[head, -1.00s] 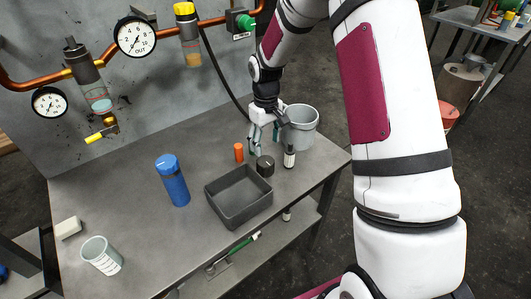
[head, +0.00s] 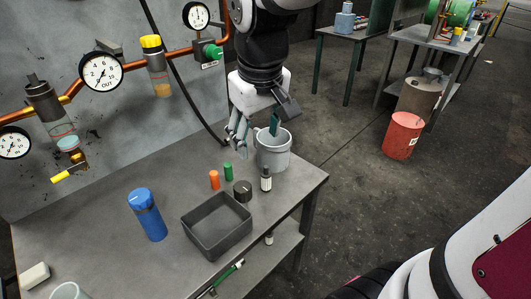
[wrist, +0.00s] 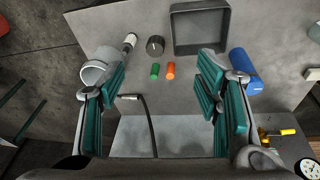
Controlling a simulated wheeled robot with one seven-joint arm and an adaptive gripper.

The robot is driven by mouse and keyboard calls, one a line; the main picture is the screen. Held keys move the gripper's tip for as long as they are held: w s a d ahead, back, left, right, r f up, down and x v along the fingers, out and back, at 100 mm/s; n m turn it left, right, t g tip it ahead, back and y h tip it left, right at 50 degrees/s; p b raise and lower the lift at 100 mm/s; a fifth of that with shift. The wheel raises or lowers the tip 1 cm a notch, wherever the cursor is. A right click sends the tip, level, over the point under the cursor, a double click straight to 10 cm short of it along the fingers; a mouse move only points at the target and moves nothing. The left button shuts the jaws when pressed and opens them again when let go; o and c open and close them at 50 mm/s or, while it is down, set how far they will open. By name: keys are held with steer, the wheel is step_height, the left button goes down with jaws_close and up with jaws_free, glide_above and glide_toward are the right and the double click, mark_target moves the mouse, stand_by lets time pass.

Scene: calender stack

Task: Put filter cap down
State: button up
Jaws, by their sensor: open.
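A round black cap with a light mark (head: 243,191), which may be the filter cap, lies on the grey bench (head: 120,225) beside the dark open tray. It also shows in the wrist view (wrist: 155,46). An orange piece (head: 214,180) and a green piece (head: 228,172) stand just behind it. My gripper (head: 256,135) is raised above the back of the bench, near the grey bucket. Its teal-padded fingers are wide apart in the wrist view (wrist: 162,85), with nothing held between them. The black cap is apart from the fingers.
A grey bucket (head: 273,152) and a small dark bottle with a white band (head: 266,180) stand right of the cap. The tray (head: 217,228) is empty. A blue bottle (head: 147,215) stands left. Copper pipework with gauges (head: 101,72) lines the back panel.

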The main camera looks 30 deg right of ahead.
steer(key=s+a+r+m+t, duration=0.1)
steer(key=s+t, duration=0.1)
steer(key=s, duration=1.1)
steer(key=shift+s+a+r+y, duration=0.35)
steer(key=shift+r+y, duration=0.05)
